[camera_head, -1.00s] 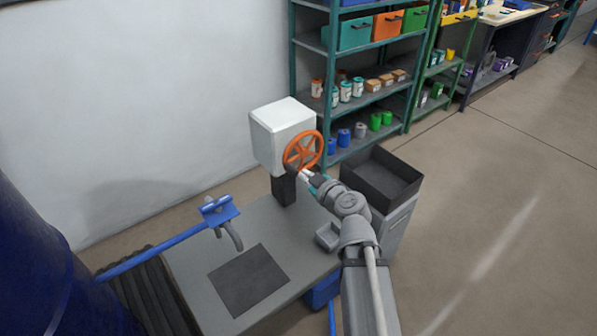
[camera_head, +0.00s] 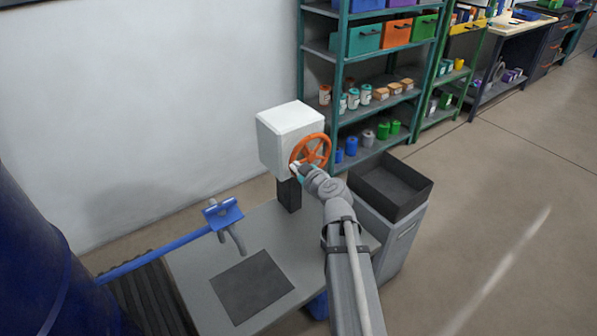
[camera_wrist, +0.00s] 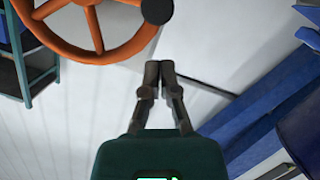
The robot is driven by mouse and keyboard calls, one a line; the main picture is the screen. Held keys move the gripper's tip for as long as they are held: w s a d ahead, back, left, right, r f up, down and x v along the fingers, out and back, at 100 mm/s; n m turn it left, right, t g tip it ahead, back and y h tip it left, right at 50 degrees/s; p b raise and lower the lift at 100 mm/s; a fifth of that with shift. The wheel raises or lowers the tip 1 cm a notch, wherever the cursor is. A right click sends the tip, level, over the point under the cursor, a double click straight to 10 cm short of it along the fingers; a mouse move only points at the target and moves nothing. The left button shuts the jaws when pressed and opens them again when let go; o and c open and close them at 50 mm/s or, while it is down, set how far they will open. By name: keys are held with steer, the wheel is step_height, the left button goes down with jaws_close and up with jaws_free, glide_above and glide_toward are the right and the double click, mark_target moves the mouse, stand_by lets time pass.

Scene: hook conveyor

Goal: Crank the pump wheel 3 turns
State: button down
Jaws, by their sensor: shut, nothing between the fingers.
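The orange pump wheel (camera_head: 313,138) is mounted on the right face of a white box (camera_head: 288,135) on a dark post. In the wrist view the wheel (camera_wrist: 98,40) fills the upper left, with a dark round knob (camera_wrist: 157,10) on its rim at the top. My gripper (camera_head: 295,167) is at the wheel's lower left. In the wrist view my gripper (camera_wrist: 159,66) is shut and empty, its fingertips together, below the knob in the picture and to the right of the rim. I cannot tell whether it touches the wheel.
A grey table (camera_head: 208,262) with a dark mat stands below. A blue bar with a bracket and hook (camera_head: 222,214) reaches over its left part. A dark open bin (camera_head: 391,186) stands to the right. Shelves (camera_head: 352,90) stand behind. The floor at the right is clear.

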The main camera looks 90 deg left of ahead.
steer(key=shift+w+a+f+b, duration=0.2)
steer(key=shift+f+b, duration=0.2)
steer(key=shift+f, duration=0.2)
steer(key=shift+w+a+f+b, duration=0.1)
steer(key=shift+w+f+b, duration=0.1)
steer(key=shift+f+b, duration=0.3)
steer(key=shift+s+f+n, duration=0.2)
steer(key=shift+f+n, duration=0.1)
steer(key=shift+w+b, duration=0.15)
steer(key=shift+b, duration=0.15)
steer(key=shift+f+n+b, duration=0.3)
steer(key=shift+d+f+b, duration=0.1)
steer(key=shift+f+b, duration=0.1)
steer(key=shift+b, duration=0.1)
